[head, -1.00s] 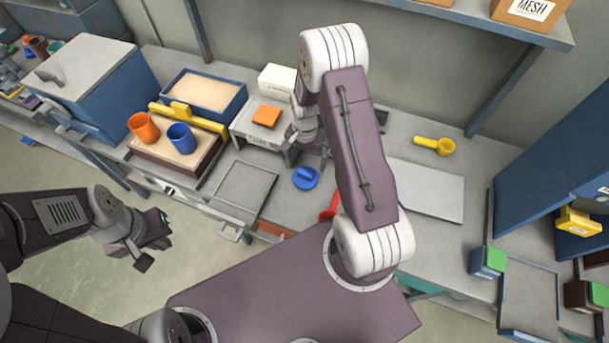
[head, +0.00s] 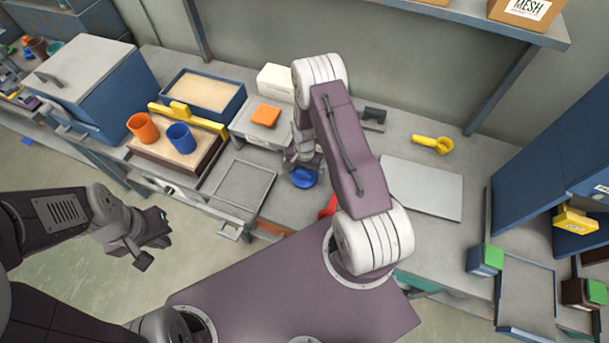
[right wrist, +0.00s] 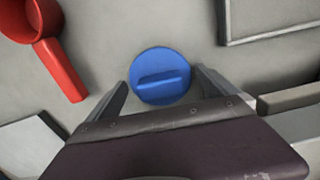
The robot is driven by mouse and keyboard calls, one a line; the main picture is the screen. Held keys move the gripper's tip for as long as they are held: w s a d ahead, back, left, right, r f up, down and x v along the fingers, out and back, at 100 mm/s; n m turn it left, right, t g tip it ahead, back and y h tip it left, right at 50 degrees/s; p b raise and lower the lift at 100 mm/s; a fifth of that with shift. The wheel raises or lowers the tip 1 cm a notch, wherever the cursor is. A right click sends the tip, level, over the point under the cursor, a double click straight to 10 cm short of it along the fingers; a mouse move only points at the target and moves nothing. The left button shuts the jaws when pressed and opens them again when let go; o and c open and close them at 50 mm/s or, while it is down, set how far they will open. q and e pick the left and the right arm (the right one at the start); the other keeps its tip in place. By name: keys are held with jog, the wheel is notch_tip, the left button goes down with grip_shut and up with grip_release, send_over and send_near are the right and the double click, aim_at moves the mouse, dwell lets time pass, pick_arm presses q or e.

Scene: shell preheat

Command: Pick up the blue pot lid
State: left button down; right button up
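The blue pot lid (head: 304,178) lies flat on the workbench, in front of the white box-like stand. In the right wrist view the lid (right wrist: 161,76) is a round blue disc with a raised bar handle across it. My right gripper (right wrist: 158,88) is open, with one finger to each side of the lid's near part; I cannot tell whether they touch it. In the head view my right gripper (head: 304,166) is over the lid and partly hidden by its own arm. My left gripper (head: 152,243) hangs off the bench front, its fingers unclear.
A red scoop (right wrist: 52,48) lies close to the lid. An orange cup (head: 143,128) and a blue cup (head: 181,138) stand on a board at left. A grey tray (head: 243,186) and a flat pale plate (head: 422,189) flank the lid area.

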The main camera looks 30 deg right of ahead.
aim_at(306, 172)
jog(key=c, duration=1)
jog(key=shift+r, duration=0.3)
jog(key=r, duration=0.4)
jog(key=shift+s+d+b, duration=0.25)
jog(key=shift+b, duration=0.15)
jog(key=s+d+r, duration=0.6)
jog(key=s, duration=0.3)
jog(key=shift+d+r+b, duration=0.15)
jog(key=shift+r+b, duration=0.1)
jog(key=shift+b, duration=0.15)
